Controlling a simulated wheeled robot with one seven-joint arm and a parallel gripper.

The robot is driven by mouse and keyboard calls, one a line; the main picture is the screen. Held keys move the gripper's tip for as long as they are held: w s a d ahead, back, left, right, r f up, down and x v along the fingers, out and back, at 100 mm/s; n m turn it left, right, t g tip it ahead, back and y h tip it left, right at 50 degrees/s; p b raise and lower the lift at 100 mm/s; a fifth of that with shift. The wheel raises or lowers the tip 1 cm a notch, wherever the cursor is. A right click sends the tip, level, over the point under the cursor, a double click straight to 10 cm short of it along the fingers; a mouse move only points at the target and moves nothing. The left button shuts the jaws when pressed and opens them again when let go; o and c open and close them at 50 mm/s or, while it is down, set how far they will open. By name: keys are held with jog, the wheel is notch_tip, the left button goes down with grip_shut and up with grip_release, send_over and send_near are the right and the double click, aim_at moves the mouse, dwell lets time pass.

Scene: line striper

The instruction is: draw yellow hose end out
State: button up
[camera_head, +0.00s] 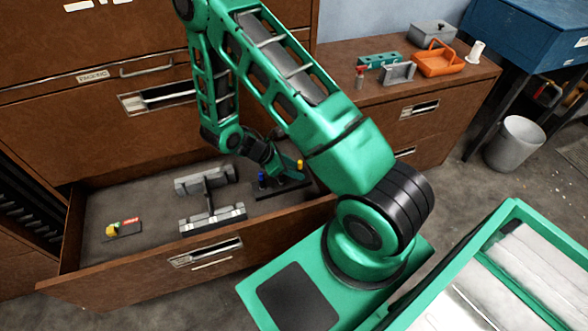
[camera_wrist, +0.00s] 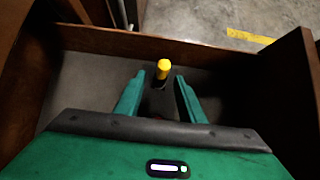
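The yellow hose end (camera_head: 300,164) stands up from a dark base (camera_head: 285,190) at the right of the open drawer. A blue end (camera_head: 262,179) stands on the same base to its left. My gripper (camera_head: 282,164) is low over this base, close to the yellow end. In the wrist view the yellow hose end (camera_wrist: 164,68) shows between and slightly beyond the two green fingertips of my gripper (camera_wrist: 160,79). The fingers are apart, with visible gaps to the yellow end. Its lower part is dark and hard to make out.
The open drawer (camera_head: 140,277) has raised walls around the base. A grey metal frame (camera_head: 205,185) lies left of it, and a small yellow-and-red piece (camera_head: 127,226) lies farther left.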

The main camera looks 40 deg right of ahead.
aim_at(299, 162)
grip_shut()
jog(key=shift+r, duration=0.7)
dwell(0.5)
jog(key=shift+r, duration=1.9)
